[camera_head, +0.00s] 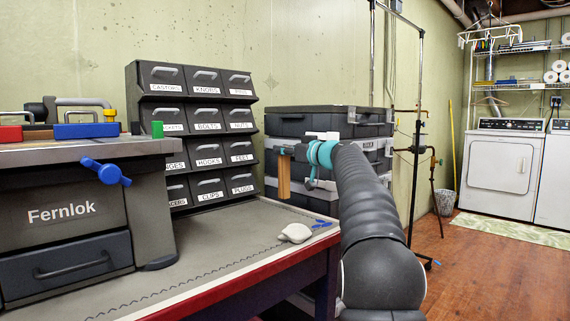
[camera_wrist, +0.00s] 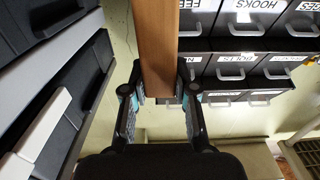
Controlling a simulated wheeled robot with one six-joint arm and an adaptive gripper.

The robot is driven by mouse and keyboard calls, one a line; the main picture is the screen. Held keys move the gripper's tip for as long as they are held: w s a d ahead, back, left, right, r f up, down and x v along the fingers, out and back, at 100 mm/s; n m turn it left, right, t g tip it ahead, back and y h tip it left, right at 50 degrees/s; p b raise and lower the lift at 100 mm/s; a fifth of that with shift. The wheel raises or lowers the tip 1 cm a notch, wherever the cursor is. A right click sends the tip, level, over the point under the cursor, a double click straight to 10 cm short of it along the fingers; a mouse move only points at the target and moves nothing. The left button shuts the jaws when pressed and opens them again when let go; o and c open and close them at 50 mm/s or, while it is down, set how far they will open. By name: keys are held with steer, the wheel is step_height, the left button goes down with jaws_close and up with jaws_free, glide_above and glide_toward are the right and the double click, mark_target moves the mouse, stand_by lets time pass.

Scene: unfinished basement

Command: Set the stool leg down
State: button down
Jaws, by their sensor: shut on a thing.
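The wooden stool leg (camera_head: 284,177) hangs upright below my gripper in the head view, in front of the black toolboxes and above the bench's back right part. My gripper (camera_head: 285,150) is shut on its upper part. In the wrist view the leg (camera_wrist: 157,45) runs from the top edge down between the two fingers of my gripper (camera_wrist: 160,97). The grey bench top (camera_head: 220,250) lies below the leg. The leg's lower end appears close to the bench top, but I cannot tell whether it touches.
A labelled drawer cabinet (camera_head: 195,128) stands at the back of the bench, with stacked black toolboxes (camera_head: 330,122) right of it. A Fernlok machine (camera_head: 75,210) fills the left. A pale, rounded object (camera_head: 295,233) and small blue pieces (camera_head: 322,224) lie near the front edge. The bench's middle is clear.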

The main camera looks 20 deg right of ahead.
mark_target(287, 163)
steer(key=shift+f+b, duration=0.55)
steer(key=shift+f, duration=1.55)
steer(key=shift+f, duration=0.1)
steer(key=c, duration=0.9)
jaws_free()
steer(key=shift+r, duration=0.25)
steer(key=shift+s+d+f, duration=0.1)
steer(key=shift+s, duration=0.2)
steer(key=b+v, duration=0.1)
steer(key=v, duration=1)
steer(key=shift+s, duration=0.2)
